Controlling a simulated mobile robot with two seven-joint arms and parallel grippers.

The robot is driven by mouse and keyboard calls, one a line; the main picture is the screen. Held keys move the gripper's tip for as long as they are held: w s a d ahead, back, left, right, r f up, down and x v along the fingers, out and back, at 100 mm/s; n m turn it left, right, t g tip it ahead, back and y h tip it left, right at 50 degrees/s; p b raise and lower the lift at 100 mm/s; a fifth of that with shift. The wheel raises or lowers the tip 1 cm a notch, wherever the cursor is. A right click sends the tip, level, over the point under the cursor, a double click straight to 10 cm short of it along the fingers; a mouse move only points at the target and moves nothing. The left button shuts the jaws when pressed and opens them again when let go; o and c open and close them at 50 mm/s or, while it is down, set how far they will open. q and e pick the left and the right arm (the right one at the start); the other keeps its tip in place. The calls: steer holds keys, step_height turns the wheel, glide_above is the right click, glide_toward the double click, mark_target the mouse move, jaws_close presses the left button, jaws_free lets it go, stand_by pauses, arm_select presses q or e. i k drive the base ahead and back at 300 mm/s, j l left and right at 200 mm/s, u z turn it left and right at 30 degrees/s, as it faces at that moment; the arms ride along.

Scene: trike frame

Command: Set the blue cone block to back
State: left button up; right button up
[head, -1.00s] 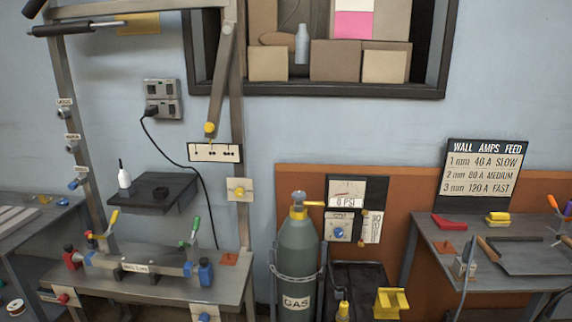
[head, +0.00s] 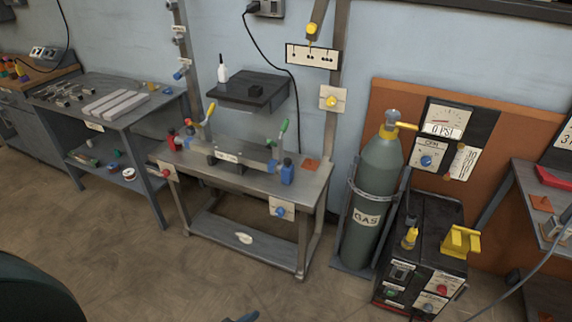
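A bench (head: 320,182) in the middle of the head view carries a clamping fixture (head: 232,157) with a red block at its left end. A blue block (head: 287,174) stands at the fixture's right end, near the bench's right side. It looks like the cone block, but its cone shape and exact setting are too small to tell. A green-handled lever (head: 283,128) rises just behind it. A plate with a blue knob (head: 281,211) hangs on the bench's front edge below it.
A grey gas cylinder (head: 378,180) and a black machine (head: 425,255) stand right of the bench. A second bench (head: 170,103) with metal bars is at left. A small shelf (head: 250,90) hangs above. The floor (head: 170,270) in front is clear.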

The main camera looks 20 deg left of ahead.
mark_target(286, 170)
steer(key=i+l, duration=0.15)
steer(key=i, duration=0.45)
steer(key=i+l, duration=0.1)
steer(key=i, duration=0.45)
